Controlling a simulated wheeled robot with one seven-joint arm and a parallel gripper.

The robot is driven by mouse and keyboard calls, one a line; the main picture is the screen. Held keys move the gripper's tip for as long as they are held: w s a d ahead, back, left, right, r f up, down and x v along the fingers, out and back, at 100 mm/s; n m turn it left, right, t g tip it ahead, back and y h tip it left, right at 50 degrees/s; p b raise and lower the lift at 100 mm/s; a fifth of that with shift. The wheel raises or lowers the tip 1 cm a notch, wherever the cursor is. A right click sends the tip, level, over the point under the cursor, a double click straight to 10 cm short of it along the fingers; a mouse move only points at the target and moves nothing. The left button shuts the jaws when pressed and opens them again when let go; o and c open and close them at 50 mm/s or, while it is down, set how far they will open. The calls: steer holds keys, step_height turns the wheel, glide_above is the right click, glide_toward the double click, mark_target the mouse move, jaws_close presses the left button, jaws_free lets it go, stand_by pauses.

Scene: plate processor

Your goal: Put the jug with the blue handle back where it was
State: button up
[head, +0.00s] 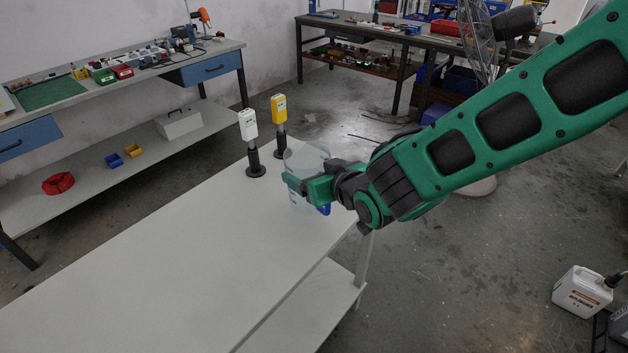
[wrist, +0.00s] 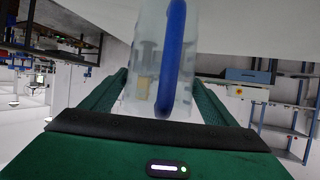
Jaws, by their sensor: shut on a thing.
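The translucent jug (head: 306,157) is at the far end of the white table, upright in my gripper (head: 303,188). Its blue handle (head: 325,209) shows low, on the side toward my arm. My gripper is shut on the jug, with its green fingers on either side. In the wrist view the jug (wrist: 148,55) fills the middle between the fingers, with the blue handle (wrist: 172,65) facing the camera. I cannot tell whether the jug's base touches the table. My gripper hides part of its body.
On the white table (head: 160,255), a white-topped holder (head: 248,124) and a yellow-topped holder (head: 279,108) stand just behind and left of the jug. The rest of the tabletop is clear. Workbenches stand at the back, and a white canister (head: 581,291) is on the floor at right.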

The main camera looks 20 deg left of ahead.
steer(key=shift+f, duration=1.3)
steer(key=shift+f, duration=0.1)
steer(key=o, duration=1.8)
